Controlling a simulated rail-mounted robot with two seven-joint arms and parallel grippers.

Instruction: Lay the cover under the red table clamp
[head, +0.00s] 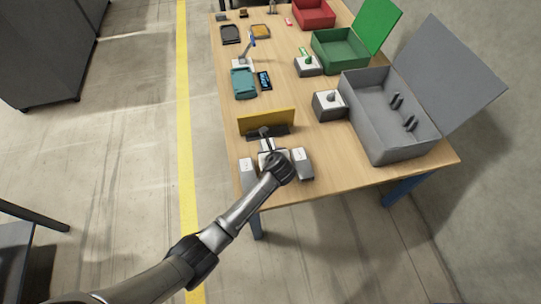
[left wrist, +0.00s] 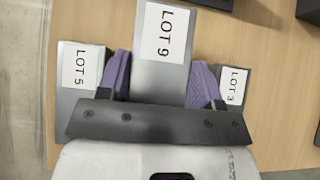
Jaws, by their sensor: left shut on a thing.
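My left gripper (left wrist: 160,82) has its two purple-padded fingers closed on the sides of a grey block labelled LOT 9 (left wrist: 163,35). In the head view the gripper (head: 267,145) is low at the near end of the table, just in front of a standing yellow panel (head: 266,121). A teal case-like piece (head: 243,84) lies farther up the table; I cannot tell whether it is the cover. A small clamp-like device with a blue handle (head: 252,42) stands beyond it. I cannot make out a red table clamp. My right gripper is not in view.
Grey blocks labelled LOT 5 (left wrist: 82,68) and LOT 3 (left wrist: 234,88) flank the held block. Open grey (head: 364,125), green (head: 326,54) and red (head: 313,14) boxes line the right side. A white-topped device (head: 328,104) stands beside the grey box.

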